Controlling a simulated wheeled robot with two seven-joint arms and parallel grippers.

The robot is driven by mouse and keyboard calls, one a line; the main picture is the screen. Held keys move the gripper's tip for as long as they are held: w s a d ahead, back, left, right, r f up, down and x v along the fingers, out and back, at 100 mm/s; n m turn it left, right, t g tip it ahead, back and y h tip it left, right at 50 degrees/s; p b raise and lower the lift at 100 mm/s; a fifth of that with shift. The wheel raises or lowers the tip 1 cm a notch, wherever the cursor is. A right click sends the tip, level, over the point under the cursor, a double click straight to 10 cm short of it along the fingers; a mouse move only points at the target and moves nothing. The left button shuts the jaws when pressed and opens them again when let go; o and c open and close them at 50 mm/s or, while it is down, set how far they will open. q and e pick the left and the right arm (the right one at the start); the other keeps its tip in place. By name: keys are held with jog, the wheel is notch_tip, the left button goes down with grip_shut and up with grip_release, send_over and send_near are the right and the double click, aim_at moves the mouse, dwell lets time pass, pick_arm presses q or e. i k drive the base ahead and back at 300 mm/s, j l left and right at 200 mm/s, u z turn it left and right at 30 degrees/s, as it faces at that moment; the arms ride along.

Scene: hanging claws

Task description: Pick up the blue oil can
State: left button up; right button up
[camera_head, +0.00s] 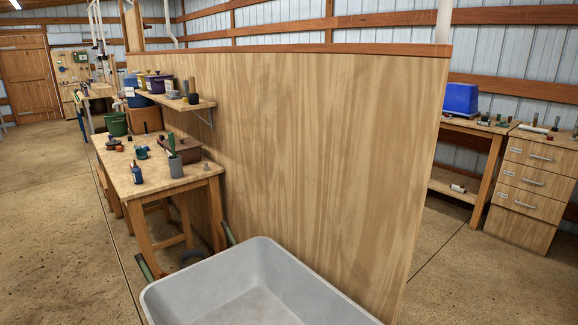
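A small dark blue bottle-like can (136,174) with a pale label stands upright near the front left edge of the wooden workbench (160,182). It may be the blue oil can, but it is too small to be sure. A teal item (142,153) lies behind it on the same bench. A larger blue container (137,97) with a white label stands farther back, by the wall shelf. Neither of my grippers shows in this view.
A grey tub (262,257) with green handles stands in front, beside the plywood partition (320,150). A grey cup (175,166) and several pots share the bench. A blue box (460,98) sits on a right-hand table. The left floor is open.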

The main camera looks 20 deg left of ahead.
aim_at(136, 173)
jog(key=i+j+z, duration=0.1)
jog(key=j, duration=0.4)
jog(key=i+j, duration=0.2)
jog(key=j, duration=0.25)
jog(key=i+j+z, duration=0.15)
jog(key=j, duration=0.85)
jog(key=i+j+z, duration=0.15)
jog(key=j, duration=0.35)
